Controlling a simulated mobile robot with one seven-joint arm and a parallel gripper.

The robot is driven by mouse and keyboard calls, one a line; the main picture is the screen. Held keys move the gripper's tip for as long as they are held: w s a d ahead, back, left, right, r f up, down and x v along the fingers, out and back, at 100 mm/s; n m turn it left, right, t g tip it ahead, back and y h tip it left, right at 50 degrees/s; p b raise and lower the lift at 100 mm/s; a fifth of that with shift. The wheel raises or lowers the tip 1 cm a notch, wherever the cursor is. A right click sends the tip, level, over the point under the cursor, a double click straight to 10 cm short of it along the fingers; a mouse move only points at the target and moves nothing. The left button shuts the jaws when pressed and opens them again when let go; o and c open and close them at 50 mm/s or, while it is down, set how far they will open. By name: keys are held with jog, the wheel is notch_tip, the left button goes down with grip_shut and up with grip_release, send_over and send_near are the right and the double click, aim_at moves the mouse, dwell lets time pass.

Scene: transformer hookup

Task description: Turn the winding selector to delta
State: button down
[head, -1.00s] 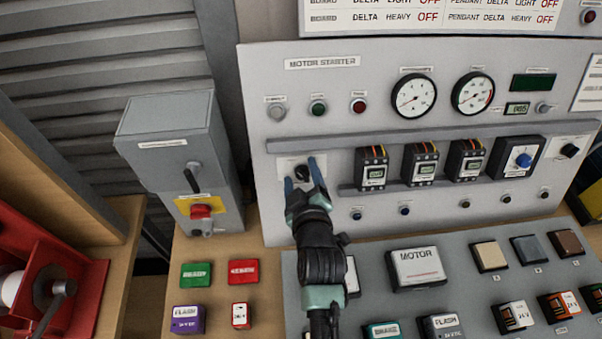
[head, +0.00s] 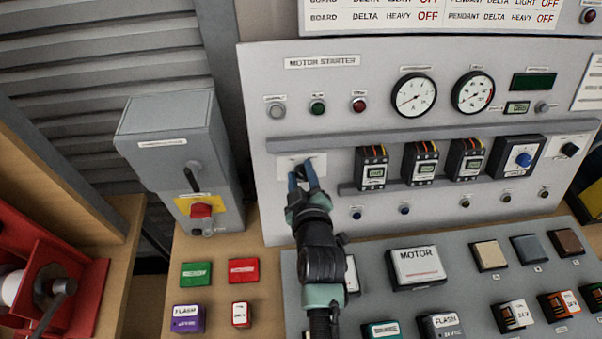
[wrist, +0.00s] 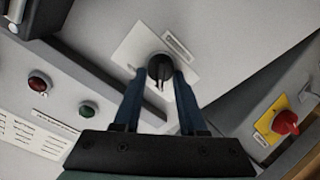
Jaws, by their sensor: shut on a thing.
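The winding selector is a black rotary knob (wrist: 160,70) on a white plate on the grey motor starter panel (head: 320,110). In the head view the knob (head: 301,173) is mostly hidden between the fingers. My gripper (head: 303,168) reaches up to it from the front, its two blue fingers on either side of the knob. In the wrist view the fingers (wrist: 159,84) close on the knob's sides. My gripper is shut on the knob. The plate's lettering is too small to read, so the position it points to cannot be told.
A grey switch box (head: 180,150) with a black handle and red knob stands left of the panel. A rail with several contactors (head: 372,168) lies right of the selector. Below, a sloping grey board (head: 460,260) carries labelled blocks. Green and red blocks (head: 243,271) lie on the bench.

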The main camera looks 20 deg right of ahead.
jog(key=m, duration=0.4)
jog(key=m+p, duration=0.1)
jog(key=m, duration=0.3)
jog(key=shift+d+r+h+p, duration=0.1)
jog(key=shift+d+h+p, duration=0.15)
jog(key=shift+h+p, duration=0.05)
jog(key=m+p, duration=0.1)
jog(key=m, duration=0.2)
jog(key=shift+s+d+m, duration=0.1)
jog(key=shift+m, duration=0.3)
jog(key=shift+d+m+p, duration=0.15)
jog(key=shift+m+p, duration=0.15)
jog(key=shift+m, duration=1.7)
jog(key=shift+f, duration=0.2)
jog(key=shift+c, duration=2.4)
grip_release()
jog(key=shift+s, duration=0.1)
